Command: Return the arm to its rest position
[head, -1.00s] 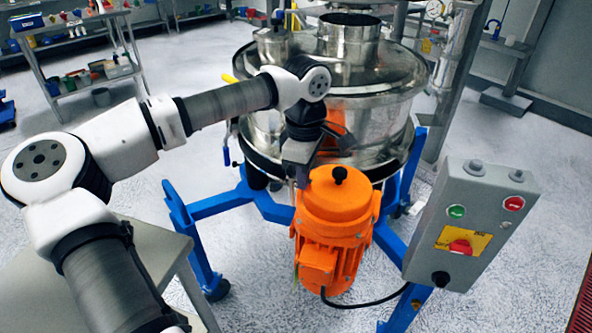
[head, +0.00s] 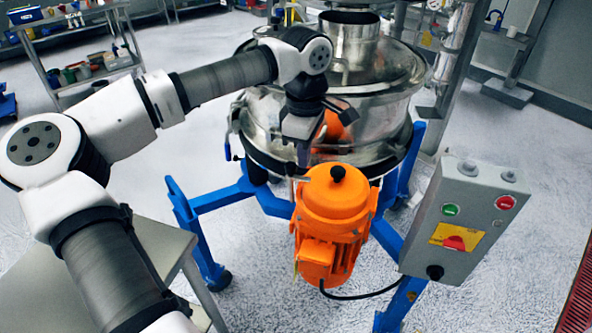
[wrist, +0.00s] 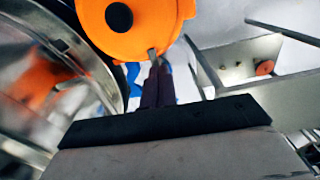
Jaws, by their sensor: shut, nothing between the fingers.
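My gripper (head: 303,155) is shut and empty. In the head view it points down in front of the steel sifter drum (head: 372,125), just above and left of the orange motor (head: 336,215). In the wrist view the closed fingers (wrist: 157,82) point toward the orange motor (wrist: 135,22) with its black knob. The tips overlap the motor's edge in that view, and I cannot tell whether they touch it. The steel drum also shows in the wrist view (wrist: 95,50), on the left. My white and grey arm reaches in from the lower left.
A grey control box (head: 462,225) with green and red buttons stands at the right. Blue legs (head: 215,200) carry the sifter. A grey table (head: 165,250) lies under my arm at the left. A shelf rack (head: 85,60) stands behind. Open floor lies at the far left.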

